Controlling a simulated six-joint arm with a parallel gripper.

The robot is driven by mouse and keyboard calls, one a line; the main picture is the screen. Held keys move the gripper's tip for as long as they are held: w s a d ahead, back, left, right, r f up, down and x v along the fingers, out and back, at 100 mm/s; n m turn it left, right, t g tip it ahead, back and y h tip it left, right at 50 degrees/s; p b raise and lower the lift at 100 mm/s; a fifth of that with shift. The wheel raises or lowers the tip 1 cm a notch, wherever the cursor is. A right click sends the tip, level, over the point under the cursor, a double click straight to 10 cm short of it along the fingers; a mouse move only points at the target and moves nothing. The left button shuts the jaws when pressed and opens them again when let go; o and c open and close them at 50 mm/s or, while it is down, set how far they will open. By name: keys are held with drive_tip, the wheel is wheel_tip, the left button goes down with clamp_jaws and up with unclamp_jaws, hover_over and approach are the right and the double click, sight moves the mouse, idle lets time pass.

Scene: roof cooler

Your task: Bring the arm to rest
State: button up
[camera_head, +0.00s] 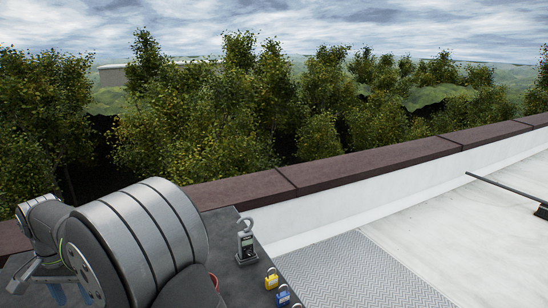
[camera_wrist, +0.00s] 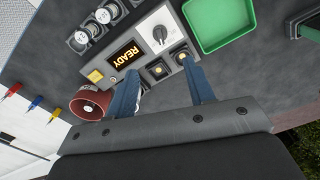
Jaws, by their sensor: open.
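My arm fills the lower left of the head view, and its large grey links hide much of the dark worktop (camera_head: 243,271). My gripper (camera_wrist: 162,70) shows in the wrist view as two blue fingers set well apart. No object is visibly held between them. Beyond the fingertips is a grey control panel (camera_wrist: 127,75) with a lit display reading READY, a white knob plate and several buttons. From this angle I cannot tell whether the fingers touch the panel.
A red round container (camera_wrist: 90,102) is left of the fingers, and a green tray (camera_wrist: 222,48) is right. A brown-capped parapet (camera_head: 360,168) runs behind.

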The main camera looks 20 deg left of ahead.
wheel_tip(320, 180, down, 13)
drive_tip(key=shift+f, duration=0.1)
idle(0.3)
wheel_tip(320, 180, up, 17)
wheel_tip(320, 180, down, 17)
drive_tip(key=shift+f, duration=0.15)
drive_tip(key=shift+n, duration=0.8)
drive_tip(key=n, duration=0.6)
wheel_tip(320, 180, up, 9)
drive_tip(key=shift+f, duration=0.15)
